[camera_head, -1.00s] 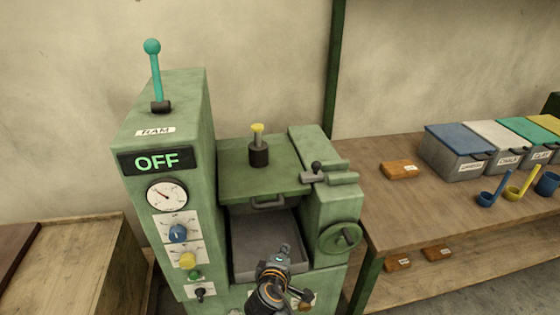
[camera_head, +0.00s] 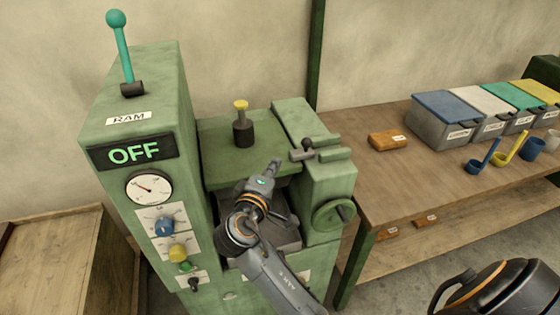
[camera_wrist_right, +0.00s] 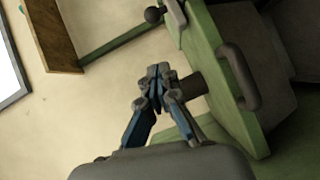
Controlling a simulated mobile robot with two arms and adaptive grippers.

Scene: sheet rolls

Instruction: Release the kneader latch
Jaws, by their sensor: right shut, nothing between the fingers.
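The kneader latch (camera_head: 302,155) is a grey bar with a black ball knob on the right side of the green kneader, at the lid's right edge. In the right wrist view the latch's ball knob (camera_wrist_right: 153,15) shows at the top. The green lid (camera_head: 218,150) is down, partly hidden by my arm; its grey handle (camera_wrist_right: 240,78) shows in the right wrist view. My right gripper (camera_head: 276,163) is shut and empty, over the lid's front, just left of the latch and apparently apart from it. It also shows in the right wrist view (camera_wrist_right: 157,76). My left gripper is out of view.
The control column (camera_head: 135,110) with an OFF display stands close on the left. A black post with a yellow top (camera_head: 242,125) rises from the lid. A handwheel (camera_head: 333,214) sits below the latch. A wooden table (camera_head: 400,180) with lidded bins stands right.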

